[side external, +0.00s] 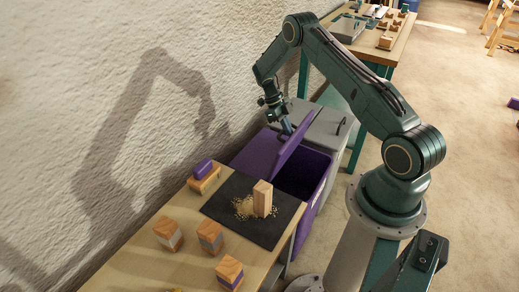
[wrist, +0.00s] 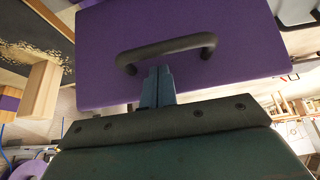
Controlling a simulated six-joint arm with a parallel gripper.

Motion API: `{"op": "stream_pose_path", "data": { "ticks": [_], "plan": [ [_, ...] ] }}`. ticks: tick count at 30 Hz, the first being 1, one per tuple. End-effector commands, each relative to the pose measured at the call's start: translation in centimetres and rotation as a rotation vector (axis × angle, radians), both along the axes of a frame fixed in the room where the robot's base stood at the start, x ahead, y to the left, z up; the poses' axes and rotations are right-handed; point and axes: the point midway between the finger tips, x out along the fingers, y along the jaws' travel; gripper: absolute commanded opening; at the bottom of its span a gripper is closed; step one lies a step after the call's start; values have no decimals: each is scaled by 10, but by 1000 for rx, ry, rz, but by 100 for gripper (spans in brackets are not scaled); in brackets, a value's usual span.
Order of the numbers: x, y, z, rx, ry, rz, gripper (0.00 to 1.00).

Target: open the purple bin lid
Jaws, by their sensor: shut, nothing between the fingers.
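The purple bin (side external: 318,192) stands at the end of the workbench, and part of its dark inside shows. Its purple lid (side external: 293,143) is raised and tilted, seen nearly edge-on in the side view. In the wrist view the lid (wrist: 105,40) fills much of the upper picture, with a dark bar handle (wrist: 170,48) across it. My gripper (side external: 287,127) is at the wall side of the lid, near its upper part. Its fingers (wrist: 157,75) are shut and empty, just by the handle. I cannot tell whether they touch the handle or lid.
A grey bin (side external: 322,132) with a dark handle stands beyond the purple one. On the workbench (side external: 140,275), a dark mat (side external: 275,232) holds an upright wooden block (side external: 262,198) amid shavings. Several banded blocks stand nearby. The textured wall (side external: 90,90) is close on the left.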

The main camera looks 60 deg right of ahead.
Motion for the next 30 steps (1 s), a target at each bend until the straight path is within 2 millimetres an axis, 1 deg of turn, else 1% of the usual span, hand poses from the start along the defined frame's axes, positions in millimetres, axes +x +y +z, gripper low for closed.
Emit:
{"op": "stream_pose_path", "data": {
  "ticks": [1,6,19,30],
  "plan": [
    [-6,0,0,0,0,-1,0],
    [-20,-1,-2,-1,-20,1,0],
    [-44,-1,-9,0,-148,2,0],
    [-66,-1,-19,1,-278,0,0]
  ]
}}
